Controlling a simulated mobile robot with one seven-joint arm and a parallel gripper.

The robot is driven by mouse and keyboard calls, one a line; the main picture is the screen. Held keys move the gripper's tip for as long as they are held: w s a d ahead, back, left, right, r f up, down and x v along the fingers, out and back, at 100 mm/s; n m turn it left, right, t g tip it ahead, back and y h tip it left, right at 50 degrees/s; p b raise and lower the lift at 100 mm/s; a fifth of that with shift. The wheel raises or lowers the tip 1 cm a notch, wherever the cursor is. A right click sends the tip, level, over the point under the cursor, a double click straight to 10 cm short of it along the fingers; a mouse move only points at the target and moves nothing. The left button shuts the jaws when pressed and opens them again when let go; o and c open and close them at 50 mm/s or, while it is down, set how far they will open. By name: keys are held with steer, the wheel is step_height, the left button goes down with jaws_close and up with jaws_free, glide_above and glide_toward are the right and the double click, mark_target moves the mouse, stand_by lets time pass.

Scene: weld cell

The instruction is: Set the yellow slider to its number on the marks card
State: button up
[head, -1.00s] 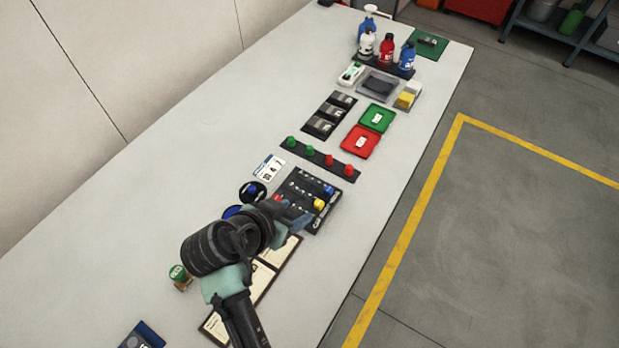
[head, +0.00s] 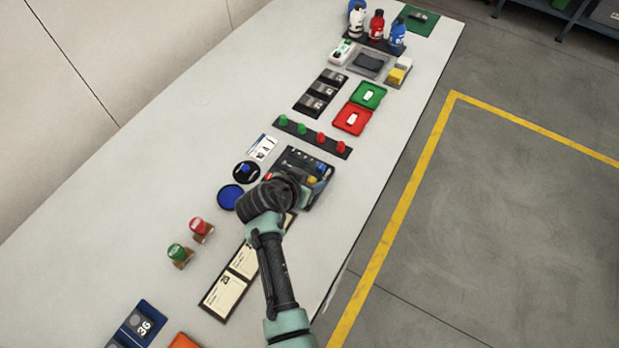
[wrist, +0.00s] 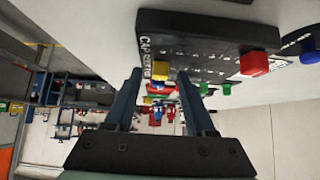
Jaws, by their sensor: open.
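The black slider panel (head: 325,201) is partly hidden behind my arm in the head view. Its yellow slider (head: 312,181) shows just beyond my wrist.
A strip with green and red knobs (head: 313,138) lies beyond the panel. A blue disc (head: 230,197) and a black round piece (head: 246,172) are to its left. Open tabletop lies along the wall side.

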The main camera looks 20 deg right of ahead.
jaws_close()
stand_by(0.3)
stand_by(1.2)
